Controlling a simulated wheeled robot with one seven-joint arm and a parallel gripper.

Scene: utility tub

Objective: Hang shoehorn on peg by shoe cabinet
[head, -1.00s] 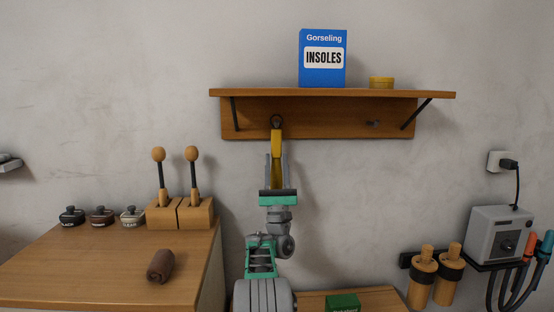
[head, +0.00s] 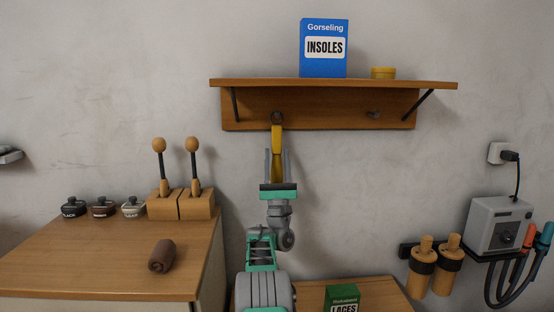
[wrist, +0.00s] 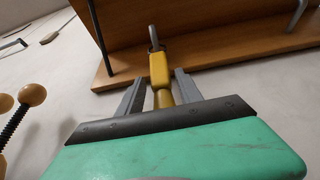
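The yellow shoehorn (head: 277,137) stands upright against the wooden shelf's back board, its dark ring (head: 277,117) at the left peg. In the wrist view the shoehorn (wrist: 160,70) reaches up to a grey loop or peg (wrist: 153,38); whether the loop is around the peg I cannot tell clearly. A second, bare peg (head: 373,115) is on the right of the board. My gripper (head: 276,160) is below the shelf. Its fingers (wrist: 158,92) stand on both sides of the shoehorn's lower part, with gaps visible, so it looks open around it.
The shelf (head: 330,84) carries a blue insoles box (head: 324,48) and a yellow tin (head: 383,73). At left, a cabinet top (head: 100,262) holds a brown roll (head: 162,256), small tins and shoe trees (head: 178,203). A grey device (head: 500,225) is at right. A laces box (head: 342,299) stands low.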

